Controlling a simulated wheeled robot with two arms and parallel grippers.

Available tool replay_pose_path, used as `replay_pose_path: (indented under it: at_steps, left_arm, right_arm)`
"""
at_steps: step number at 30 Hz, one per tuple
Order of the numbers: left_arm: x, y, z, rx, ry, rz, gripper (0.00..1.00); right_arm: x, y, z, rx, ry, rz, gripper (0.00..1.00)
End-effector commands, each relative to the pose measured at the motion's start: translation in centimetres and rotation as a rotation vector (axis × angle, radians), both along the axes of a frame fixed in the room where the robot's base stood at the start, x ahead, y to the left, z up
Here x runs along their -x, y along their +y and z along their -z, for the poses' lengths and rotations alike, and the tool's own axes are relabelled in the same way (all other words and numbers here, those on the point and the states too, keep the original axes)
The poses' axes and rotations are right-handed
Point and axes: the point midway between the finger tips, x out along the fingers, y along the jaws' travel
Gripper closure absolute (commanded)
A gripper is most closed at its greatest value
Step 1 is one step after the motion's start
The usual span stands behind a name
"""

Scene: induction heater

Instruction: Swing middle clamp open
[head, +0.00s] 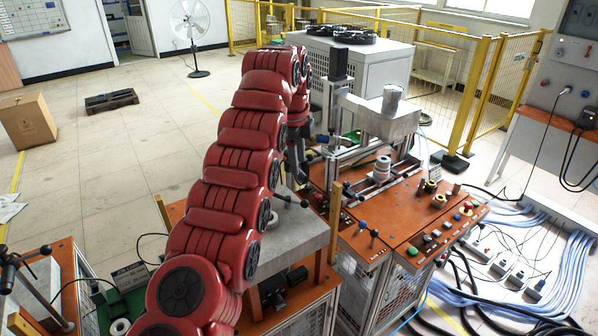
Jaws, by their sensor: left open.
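My left arm comes in red from the bottom and arches up and over. Its dark gripper (301,176) hangs down at the left side of the heater machine, above the far part of the grey table block (300,235). The gripper is open; its fingertips are small and partly hidden by the arm. A clamp handle with a black knob (304,203) shows on the grey block, just below the gripper and apart from it as far as I can tell. The rest of that clamp is hidden behind my arm. My right gripper is not in view.
The heater machine (392,118) stands on an orange control bench (405,222) with buttons and small levers (374,234). Another bench with black-knobbed handles (46,250) is at lower left. Cables (560,270) cover the right floor. The left floor is mostly clear, with a cardboard box (27,120).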

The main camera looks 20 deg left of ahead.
Motion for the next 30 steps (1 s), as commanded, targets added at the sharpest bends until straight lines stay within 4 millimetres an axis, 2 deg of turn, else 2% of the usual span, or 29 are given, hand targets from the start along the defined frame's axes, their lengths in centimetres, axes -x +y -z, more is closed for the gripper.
replay_pose_path:
  at_steps: [1,6,30]
  left_arm:
    - [0.1,0.0,-1.4,0.0,-0.003,0.0,0.55]
    - [0.5,0.0,-2.8,0.0,0.0,0.0,0.55]
    - [0.6,0.0,-2.9,0.0,0.001,0.0,0.55]
  right_arm:
    - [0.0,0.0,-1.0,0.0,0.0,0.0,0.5]
    - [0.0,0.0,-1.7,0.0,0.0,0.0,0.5]
    - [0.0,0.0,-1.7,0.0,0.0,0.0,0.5]
